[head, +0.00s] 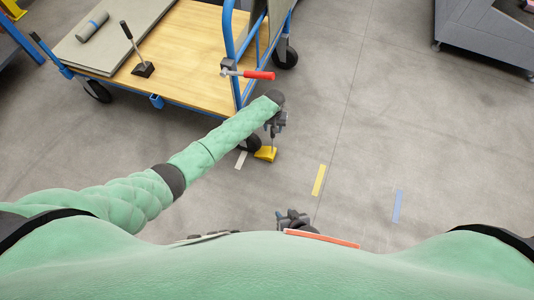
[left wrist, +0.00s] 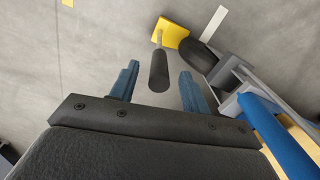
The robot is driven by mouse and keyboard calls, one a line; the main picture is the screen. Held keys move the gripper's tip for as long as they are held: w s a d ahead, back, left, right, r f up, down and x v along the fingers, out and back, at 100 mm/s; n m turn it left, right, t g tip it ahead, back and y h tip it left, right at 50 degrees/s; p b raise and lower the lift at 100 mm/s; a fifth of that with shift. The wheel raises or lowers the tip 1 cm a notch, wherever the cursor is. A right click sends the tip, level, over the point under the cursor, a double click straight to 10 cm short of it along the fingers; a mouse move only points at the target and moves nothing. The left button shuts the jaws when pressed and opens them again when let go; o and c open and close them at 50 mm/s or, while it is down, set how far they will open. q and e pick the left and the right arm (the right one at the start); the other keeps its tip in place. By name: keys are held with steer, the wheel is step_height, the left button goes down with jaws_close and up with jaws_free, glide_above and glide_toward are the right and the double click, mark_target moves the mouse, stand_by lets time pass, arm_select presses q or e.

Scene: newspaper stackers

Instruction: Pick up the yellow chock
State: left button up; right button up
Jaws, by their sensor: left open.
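The yellow chock (head: 265,154) lies on the floor against the front wheel of the blue cart. In the left wrist view the chock (left wrist: 172,32) has a thin rod with a black grip (left wrist: 158,70) standing up from it. My left gripper (left wrist: 159,70) is open. In that view the black grip appears between its two blue fingers, with gaps on both sides. In the head view my left gripper (head: 275,124) is above the chock and partly hides its rod. My right gripper (head: 292,220) is low near my body, and its fingers are not clear.
The blue cart (head: 208,75) with a wooden deck stands at upper left, carrying a grey board, a roll and a black-handled tool. A red-handled clamp (head: 258,75) is on its frame. A grey machine (head: 487,35) stands far right. The floor (head: 400,130) between is clear.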

arm_select(q)
steer(key=shift+f, duration=1.55)
jaws_close()
